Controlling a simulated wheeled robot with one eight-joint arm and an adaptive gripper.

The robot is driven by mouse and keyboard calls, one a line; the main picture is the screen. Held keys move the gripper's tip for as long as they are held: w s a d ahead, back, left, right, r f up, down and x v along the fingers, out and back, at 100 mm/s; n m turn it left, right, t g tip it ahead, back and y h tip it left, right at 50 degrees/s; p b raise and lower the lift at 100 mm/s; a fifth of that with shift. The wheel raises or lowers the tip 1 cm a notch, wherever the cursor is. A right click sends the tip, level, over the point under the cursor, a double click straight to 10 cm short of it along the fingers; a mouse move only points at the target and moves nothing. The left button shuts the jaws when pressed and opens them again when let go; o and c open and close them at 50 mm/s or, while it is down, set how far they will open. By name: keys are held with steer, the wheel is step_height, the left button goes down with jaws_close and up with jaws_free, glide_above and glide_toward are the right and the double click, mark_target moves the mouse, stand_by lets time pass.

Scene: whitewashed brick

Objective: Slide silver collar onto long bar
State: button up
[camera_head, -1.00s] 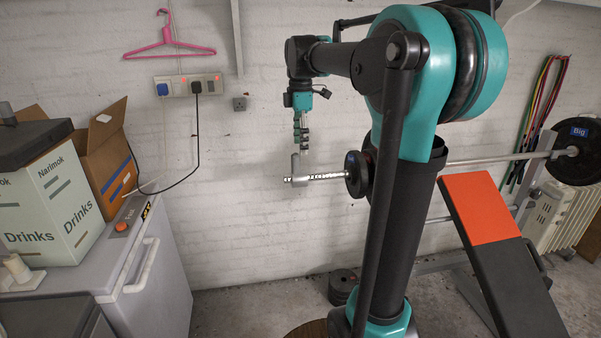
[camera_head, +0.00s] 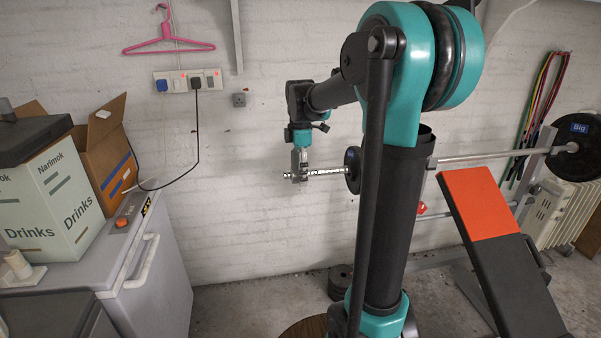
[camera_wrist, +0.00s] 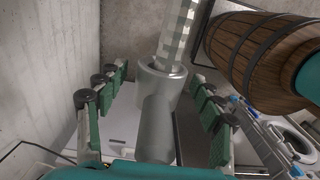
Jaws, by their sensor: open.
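The long bar (camera_head: 327,172) runs level from a black plate, its free end pointing left in the head view. Its pale, banded sleeve (camera_wrist: 179,32) shows at the top of the wrist view. The silver collar (camera_wrist: 162,79) is a smooth ring at the sleeve's end, with a plain grey cylinder below it. The sleeve appears to enter the ring; how far cannot be told. My gripper (camera_head: 300,168) is at the bar's free end and hides the collar in the head view. Its dark-tipped, green-padded fingers (camera_wrist: 160,100) are spread either side of the collar, with gaps showing.
The black weight plate (camera_head: 352,170) is close to the right of my gripper. The brick wall is behind. A wooden barrel (camera_wrist: 262,52) stands below. A white chest (camera_head: 160,265) carries boxes at left; an orange-and-black bench (camera_head: 490,220) is at right.

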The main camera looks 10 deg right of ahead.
mark_target(343, 167)
steer(key=c, duration=1.4)
steer(key=shift+s+r, duration=0.15)
steer(key=shift+r, duration=0.1)
steer(key=shift+d, duration=0.1)
steer(key=shift+d, duration=3.6)
steer(key=shift+d, duration=0.2)
steer(key=shift+d, duration=3)
steer(key=o, duration=1.4)
